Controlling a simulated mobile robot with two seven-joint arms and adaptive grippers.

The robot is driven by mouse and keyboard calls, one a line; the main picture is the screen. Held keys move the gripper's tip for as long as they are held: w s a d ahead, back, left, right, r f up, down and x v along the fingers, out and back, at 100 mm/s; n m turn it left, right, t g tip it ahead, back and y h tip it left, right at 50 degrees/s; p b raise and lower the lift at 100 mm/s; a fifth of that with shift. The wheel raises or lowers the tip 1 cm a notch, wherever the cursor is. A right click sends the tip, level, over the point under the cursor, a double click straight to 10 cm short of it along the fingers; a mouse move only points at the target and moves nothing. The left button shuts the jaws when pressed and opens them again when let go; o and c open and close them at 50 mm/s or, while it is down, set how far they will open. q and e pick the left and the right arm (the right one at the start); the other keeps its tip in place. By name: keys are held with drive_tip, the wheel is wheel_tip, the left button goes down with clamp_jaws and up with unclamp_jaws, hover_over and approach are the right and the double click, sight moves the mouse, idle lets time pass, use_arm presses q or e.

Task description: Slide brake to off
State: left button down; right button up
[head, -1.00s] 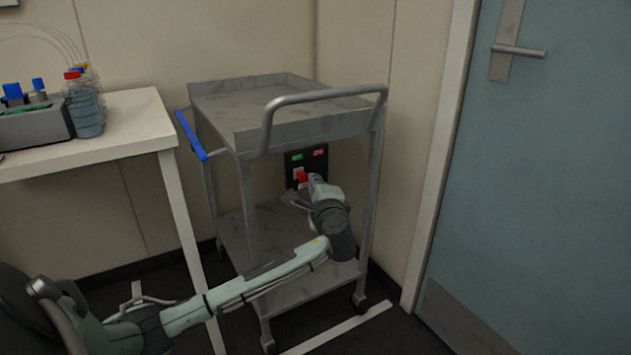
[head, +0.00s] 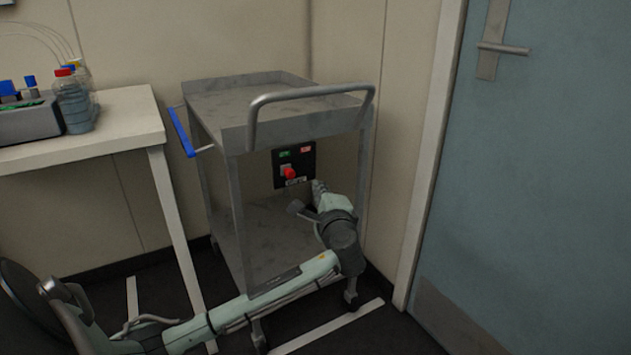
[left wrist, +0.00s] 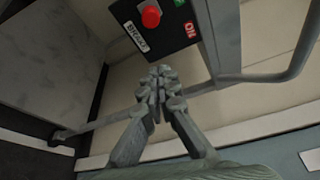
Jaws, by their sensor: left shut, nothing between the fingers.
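The brake panel (head: 280,180) is a small black plate seen beneath the cart's top shelf. Its red knob (head: 290,173) stands on the left, below the green label (head: 284,154). The red label (head: 305,150) is to the right and reads ON in the left wrist view (left wrist: 190,30). The knob also shows there (left wrist: 151,16), by a white BRAKE label (left wrist: 133,36); the green label is cut off. My left gripper (head: 317,186) is shut and empty, just below and right of the panel. In the left wrist view its closed fingertips (left wrist: 160,85) are apart from the knob.
The grey cart (head: 215,103) has a looped handle (head: 310,93) above my left arm and a blue lever (head: 181,132) at left. A white table (head: 120,125) with bottles and a rack stands left. A blue door (head: 540,170) is right.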

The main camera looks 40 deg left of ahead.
use_arm(q)
drive_tip(key=shift+v, duration=1.9)
drive_tip(key=shift+f, duration=0.1)
